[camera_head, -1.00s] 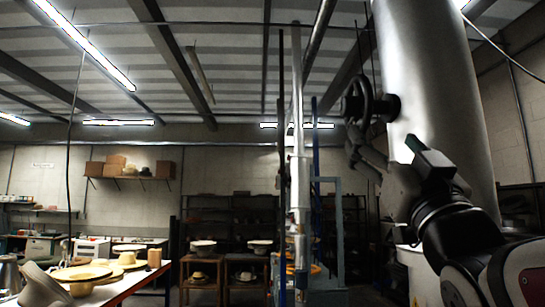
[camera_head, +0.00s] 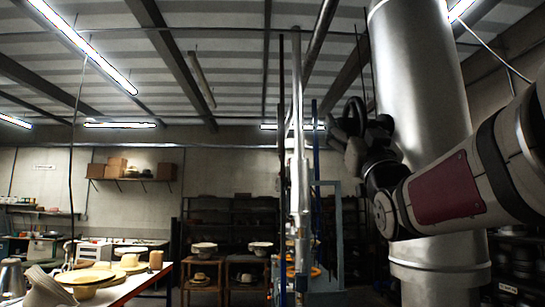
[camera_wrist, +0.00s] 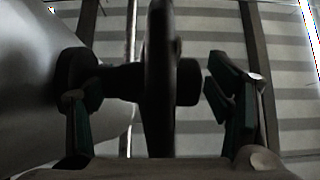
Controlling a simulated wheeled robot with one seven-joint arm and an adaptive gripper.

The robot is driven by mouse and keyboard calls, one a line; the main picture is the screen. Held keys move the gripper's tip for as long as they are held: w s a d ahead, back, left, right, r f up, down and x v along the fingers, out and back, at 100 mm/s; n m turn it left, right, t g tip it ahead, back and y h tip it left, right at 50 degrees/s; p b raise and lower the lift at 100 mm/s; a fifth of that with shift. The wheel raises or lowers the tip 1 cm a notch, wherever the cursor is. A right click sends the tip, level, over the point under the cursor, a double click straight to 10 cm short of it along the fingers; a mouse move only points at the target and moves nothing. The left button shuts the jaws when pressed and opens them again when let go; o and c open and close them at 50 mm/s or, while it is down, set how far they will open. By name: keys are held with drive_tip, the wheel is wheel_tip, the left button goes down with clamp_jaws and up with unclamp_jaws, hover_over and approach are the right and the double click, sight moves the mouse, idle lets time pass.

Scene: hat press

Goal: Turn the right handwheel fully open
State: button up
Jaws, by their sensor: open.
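The dark handwheel (camera_head: 356,110) sits on a short stem on the left side of the big metal cylinder, in the upper right of the head view. In the wrist view its rim (camera_wrist: 158,75) shows edge-on in the middle, with the hub and stem beside it. My gripper (camera_head: 350,146) is up at the wheel and partly overlaps it in the head view. In the wrist view my gripper (camera_wrist: 148,98) is open, with one finger on each side of the rim. Gaps show between the fingers and the rim. The wheel's lower part is partly hidden.
The large metal cylinder (camera_head: 425,90) stands close beside my gripper and arm. Upright pipes (camera_head: 299,150) and a blue-grey frame (camera_head: 338,240) stand to the left. A table (camera_head: 135,280) with hats is at the lower left. Shelves stand against the back wall.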

drive_tip(key=shift+w+r, duration=0.1)
drive_tip(key=shift+c, duration=0.5)
drive_tip(key=c, duration=1.1)
drive_tip(key=shift+r+p, duration=0.1)
drive_tip(key=shift+p, duration=0.25)
